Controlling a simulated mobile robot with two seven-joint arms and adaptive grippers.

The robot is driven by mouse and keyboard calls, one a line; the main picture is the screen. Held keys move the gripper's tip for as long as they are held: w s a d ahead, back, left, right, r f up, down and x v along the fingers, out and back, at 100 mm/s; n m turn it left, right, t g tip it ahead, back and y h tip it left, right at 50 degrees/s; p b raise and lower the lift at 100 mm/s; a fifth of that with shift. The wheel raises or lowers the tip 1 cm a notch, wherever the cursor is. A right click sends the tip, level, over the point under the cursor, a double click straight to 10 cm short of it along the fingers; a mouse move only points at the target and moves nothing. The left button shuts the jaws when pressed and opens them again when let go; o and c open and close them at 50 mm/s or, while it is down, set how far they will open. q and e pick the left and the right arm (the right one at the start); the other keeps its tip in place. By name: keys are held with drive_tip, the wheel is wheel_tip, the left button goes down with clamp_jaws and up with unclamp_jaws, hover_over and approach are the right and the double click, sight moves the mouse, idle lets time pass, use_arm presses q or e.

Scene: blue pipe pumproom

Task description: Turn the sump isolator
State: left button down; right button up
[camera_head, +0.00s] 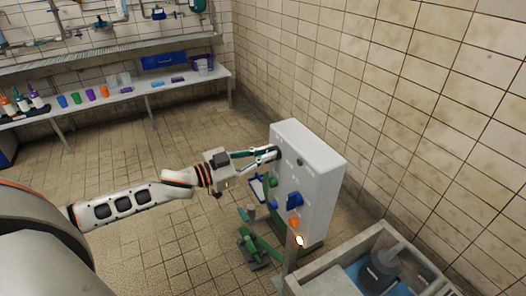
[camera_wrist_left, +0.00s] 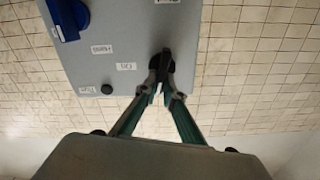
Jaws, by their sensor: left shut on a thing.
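A light grey control box (camera_head: 312,160) stands on a post in the head view, its front facing left. My left gripper (camera_head: 266,154) reaches its upper front from the left. In the left wrist view the fingertips of my left gripper (camera_wrist_left: 161,92) are closed on a black rotary knob (camera_wrist_left: 163,62) on the box face (camera_wrist_left: 120,45). The fingers partly hide the knob. White labels are near it, too blurred to read surely, so I cannot tell which one names the sump isolator. A large blue handle (camera_wrist_left: 68,15) shows at the upper left there. My right gripper is not seen.
Blue (camera_head: 294,201) and orange (camera_head: 294,222) knobs are lower on the box. Green equipment (camera_head: 250,247) is on the floor below. A concrete basin (camera_head: 333,268) stands at lower right. A bench (camera_head: 135,93) with cups runs along the back wall; the floor between is clear.

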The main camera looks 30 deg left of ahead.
use_arm(q)
drive_tip(key=m+p, duration=0.1)
drive_tip(key=m, duration=0.4)
drive_tip(key=f+m, duration=0.1)
drive_tip(key=m, duration=0.4)
drive_tip(key=d+m+p, duration=0.1)
drive_tip(key=m, duration=0.4)
drive_tip(key=shift+s+d+f+p, duration=0.1)
drive_tip(key=shift+s+f+p, duration=0.2)
drive_tip(key=shift+s+p, duration=0.05)
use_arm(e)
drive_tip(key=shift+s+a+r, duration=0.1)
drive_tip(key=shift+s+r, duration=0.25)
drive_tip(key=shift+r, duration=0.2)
use_arm(q)
drive_tip(key=c, duration=2.2)
unclamp_jaws()
drive_tip(key=shift+o, duration=0.2)
